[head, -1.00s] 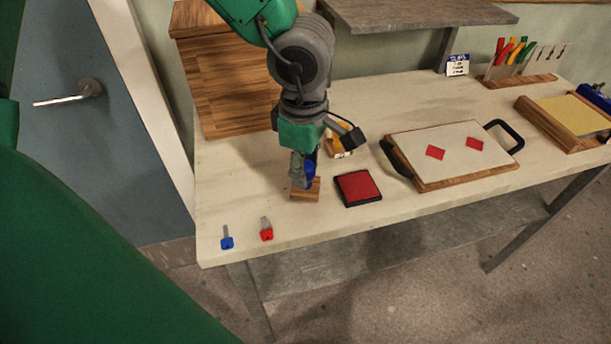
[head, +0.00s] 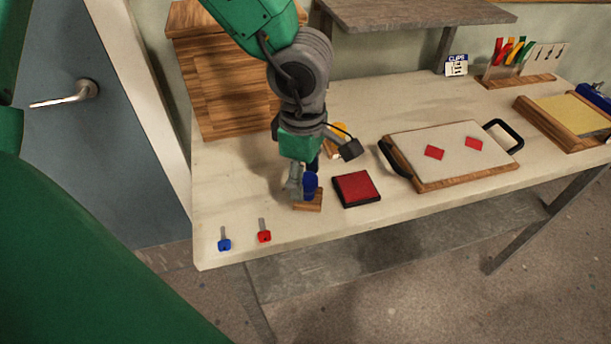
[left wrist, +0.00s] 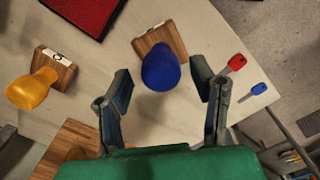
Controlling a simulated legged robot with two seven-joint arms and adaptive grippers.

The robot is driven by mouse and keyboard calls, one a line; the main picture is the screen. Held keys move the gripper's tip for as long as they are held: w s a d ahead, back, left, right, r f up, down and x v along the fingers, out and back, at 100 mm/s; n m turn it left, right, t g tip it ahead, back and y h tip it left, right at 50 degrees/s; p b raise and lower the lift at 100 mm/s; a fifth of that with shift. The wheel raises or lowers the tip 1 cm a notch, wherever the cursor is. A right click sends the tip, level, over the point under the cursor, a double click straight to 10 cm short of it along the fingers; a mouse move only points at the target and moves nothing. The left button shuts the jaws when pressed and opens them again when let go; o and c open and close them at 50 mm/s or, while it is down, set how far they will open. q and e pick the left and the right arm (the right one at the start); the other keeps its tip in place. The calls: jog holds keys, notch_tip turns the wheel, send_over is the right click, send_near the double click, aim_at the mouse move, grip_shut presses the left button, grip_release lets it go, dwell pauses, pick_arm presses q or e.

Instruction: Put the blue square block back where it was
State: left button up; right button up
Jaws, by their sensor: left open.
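The blue square block is a stamp with a rounded blue handle (head: 310,184) on a square wooden base (head: 309,203). It appears to stand upright on the table, left of the red ink pad (head: 356,188). My left gripper (head: 303,184) is over it, pointing down. In the left wrist view, the blue handle (left wrist: 160,70) lies between the two fingers of the left gripper (left wrist: 163,88), with a gap on each side. The fingers are open and do not visibly grip it. The right gripper is not in view.
A yellow-handled stamp (left wrist: 33,88) stands nearby. A blue key (head: 224,243) and a red key (head: 264,236) lie near the front edge. A tray (head: 465,178) with two red squares is to the right. A wooden cabinet (head: 222,85) stands behind my left arm.

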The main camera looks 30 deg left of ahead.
aim_at(306, 176)
pick_arm(q)
notch_tip(306, 176, up, 12)
jog(key=p, duration=0.2)
jog(key=shift+p, duration=0.4)
jog(key=shift+s+d+f, duration=0.1)
jog(key=shift+d, duration=0.05)
